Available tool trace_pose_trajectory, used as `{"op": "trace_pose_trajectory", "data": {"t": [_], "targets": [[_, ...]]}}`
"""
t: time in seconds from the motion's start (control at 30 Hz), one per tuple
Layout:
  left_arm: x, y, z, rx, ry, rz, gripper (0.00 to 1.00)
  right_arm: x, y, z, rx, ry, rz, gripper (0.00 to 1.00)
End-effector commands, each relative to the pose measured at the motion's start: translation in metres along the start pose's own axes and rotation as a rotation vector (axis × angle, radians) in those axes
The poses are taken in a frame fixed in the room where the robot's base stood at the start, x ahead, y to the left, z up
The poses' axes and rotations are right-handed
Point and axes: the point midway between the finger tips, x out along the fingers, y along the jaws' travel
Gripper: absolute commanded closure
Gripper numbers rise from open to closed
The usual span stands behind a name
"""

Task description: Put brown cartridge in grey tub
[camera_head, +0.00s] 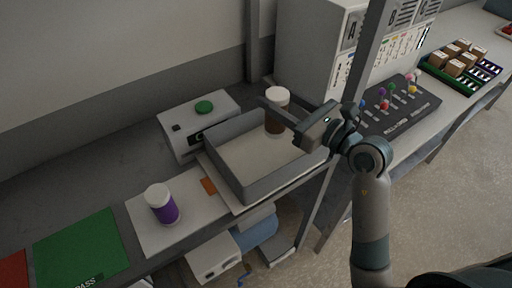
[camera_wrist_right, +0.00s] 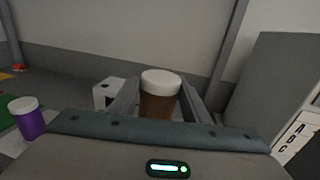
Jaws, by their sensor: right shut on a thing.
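The brown cartridge (camera_head: 276,119) has a white cap and stands upright over the right rear part of the grey tub. My right gripper (camera_head: 275,108) is shut on it. In the right wrist view the brown cartridge (camera_wrist_right: 160,100) sits between the two fingers. The grey tub (camera_head: 235,182) is an open, shallow tray on the bench, and its inside looks otherwise empty. I cannot tell whether the cartridge's base touches the tub floor. My left gripper does not show.
A purple cartridge (camera_head: 163,204) with a white cap stands left of the tub. A white box (camera_head: 178,122) with a green button is behind the tub. A tall grey cabinet (camera_head: 305,50) and a dark board with coloured knobs (camera_head: 400,106) lie to the right. A grey post (camera_head: 368,60) rises nearby.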

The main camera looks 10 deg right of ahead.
Motion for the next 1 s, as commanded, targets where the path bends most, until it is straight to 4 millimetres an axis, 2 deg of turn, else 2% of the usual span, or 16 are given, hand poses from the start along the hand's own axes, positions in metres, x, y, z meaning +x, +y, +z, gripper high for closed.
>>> {"op": "trace_pose_trajectory", "data": {"t": [0.17, 0.47, 0.57, 0.83, 1.0], "targets": [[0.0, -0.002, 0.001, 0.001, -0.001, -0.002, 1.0, 0.0, 0.0, 0.001, -0.001, -0.001, 0.0, 0.86], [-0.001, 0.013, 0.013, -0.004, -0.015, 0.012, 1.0, 0.0, 0.0, -0.002, 0.0, 0.0, 0.0, 0.86], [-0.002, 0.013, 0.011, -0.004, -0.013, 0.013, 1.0, 0.0, 0.0, -0.01, 0.002, 0.001, 0.0, 0.86], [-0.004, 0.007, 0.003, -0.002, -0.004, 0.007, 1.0, 0.0, 0.001, -0.05, 0.003, 0.003, 0.0, 0.86], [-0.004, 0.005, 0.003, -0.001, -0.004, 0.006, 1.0, 0.0, 0.0, -0.062, 0.0, -0.001, 0.0, 0.86]]}}
